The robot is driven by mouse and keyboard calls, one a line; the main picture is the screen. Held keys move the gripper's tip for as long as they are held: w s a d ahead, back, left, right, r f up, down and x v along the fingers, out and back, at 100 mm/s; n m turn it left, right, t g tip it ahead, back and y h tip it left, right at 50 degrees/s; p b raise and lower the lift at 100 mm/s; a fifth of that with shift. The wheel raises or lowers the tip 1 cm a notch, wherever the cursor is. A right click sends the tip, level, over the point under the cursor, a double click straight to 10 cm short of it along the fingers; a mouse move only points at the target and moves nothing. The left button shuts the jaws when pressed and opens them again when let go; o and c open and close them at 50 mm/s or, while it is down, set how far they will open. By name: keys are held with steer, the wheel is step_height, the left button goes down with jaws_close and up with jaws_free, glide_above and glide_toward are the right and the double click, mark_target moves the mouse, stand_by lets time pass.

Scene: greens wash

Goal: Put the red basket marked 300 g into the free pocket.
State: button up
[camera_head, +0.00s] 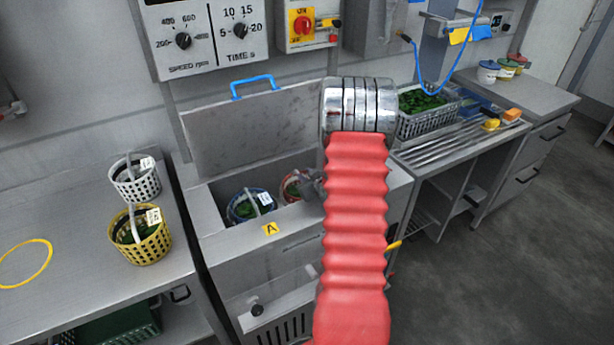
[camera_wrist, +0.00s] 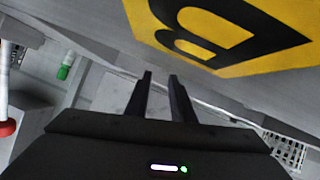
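A basket with a red rim (camera_head: 288,188) and greens sits inside the open steel machine (camera_head: 222,243), partly hidden by my red-sleeved arm; its weight mark cannot be read. A blue basket (camera_head: 241,210) with greens and a white tag sits left of it, behind the yellow A label (camera_head: 270,229). A free pocket cannot be made out; my arm covers the machine's right part. In the wrist view my gripper (camera_wrist: 160,75) shows two dark fingers apart with nothing between them, below a large yellow B label (camera_wrist: 230,30). My arm mostly hides the gripper in the head view.
A white basket (camera_head: 124,187) and a yellow basket (camera_head: 153,248) stand on the left table, beside a yellow ring (camera_head: 24,264) around bare tabletop. The machine's raised lid (camera_head: 250,130) stands behind the opening. A grey crate of greens (camera_head: 418,124) stands on the right counter.

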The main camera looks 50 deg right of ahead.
steer(key=shift+o, duration=0.6)
steer(key=shift+s+a+f, duration=0.1)
steer(key=shift+s+f, duration=0.1)
steer(key=shift+f, duration=0.3)
steer(key=shift+r, duration=0.1)
steer(key=shift+r, duration=0.5)
steer(key=v, duration=1.1)
steer(key=shift+s+a+r, duration=0.1)
steer(key=shift+s+r, duration=0.1)
steer(key=shift+r, duration=0.25)
